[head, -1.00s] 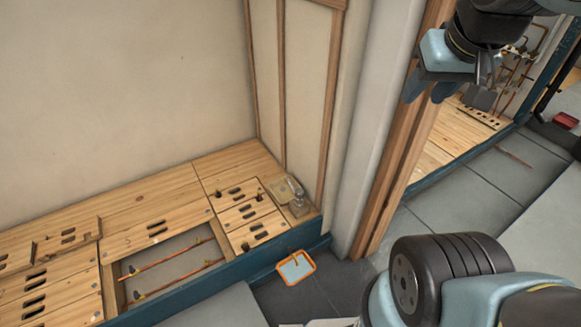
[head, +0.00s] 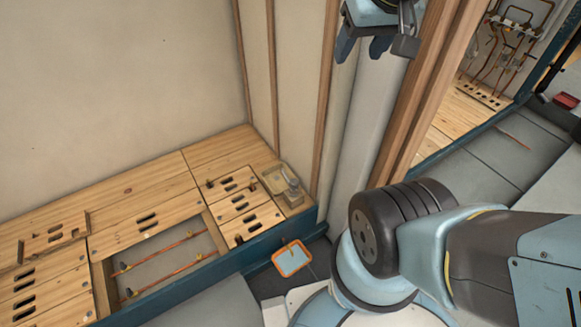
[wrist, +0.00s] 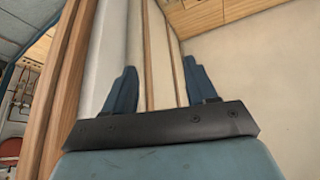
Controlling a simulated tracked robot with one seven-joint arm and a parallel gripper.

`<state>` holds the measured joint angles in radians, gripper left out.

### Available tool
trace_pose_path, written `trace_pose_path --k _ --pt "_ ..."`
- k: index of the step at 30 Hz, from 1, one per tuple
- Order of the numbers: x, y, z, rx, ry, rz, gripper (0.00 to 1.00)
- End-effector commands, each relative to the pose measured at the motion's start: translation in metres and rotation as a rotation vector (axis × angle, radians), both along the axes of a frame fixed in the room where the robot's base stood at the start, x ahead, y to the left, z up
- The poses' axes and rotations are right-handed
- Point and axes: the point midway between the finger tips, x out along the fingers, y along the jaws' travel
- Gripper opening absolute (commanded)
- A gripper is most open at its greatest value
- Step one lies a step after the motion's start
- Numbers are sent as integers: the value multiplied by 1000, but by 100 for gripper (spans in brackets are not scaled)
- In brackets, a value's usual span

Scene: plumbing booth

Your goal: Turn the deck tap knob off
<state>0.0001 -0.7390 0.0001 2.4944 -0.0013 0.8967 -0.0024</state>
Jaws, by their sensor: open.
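My gripper (head: 362,47) is at the top of the head view, in front of the wall post and high above the wooden deck (head: 150,180). It is open and empty. Its two blue fingers (wrist: 160,68) stand apart in the wrist view, with wall and timber behind them. Small fittings show on the copper pipes (head: 170,255) in the deck's opening. A small dark fitting (head: 210,184) stands on the deck near the slotted boards. I cannot tell which of these is the tap knob, or how any knob is turned. The gripper touches none of them.
An orange-rimmed tray (head: 292,258) lies on the grey floor by the deck's blue edge. A clear object in a shallow box (head: 283,183) sits at the deck's right corner. Timber posts (head: 425,90) stand right of it. Another booth with copper pipework (head: 510,45) is beyond.

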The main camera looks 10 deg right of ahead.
Motion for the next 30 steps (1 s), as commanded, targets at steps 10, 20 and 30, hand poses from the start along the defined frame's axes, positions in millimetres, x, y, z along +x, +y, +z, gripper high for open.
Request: trace_pose_path --k 10,20,30 --pt "73 10 -10 -42 62 40 76" --pt "163 7 -46 -88 129 103 76" --pt "249 5 -111 -126 198 175 76"
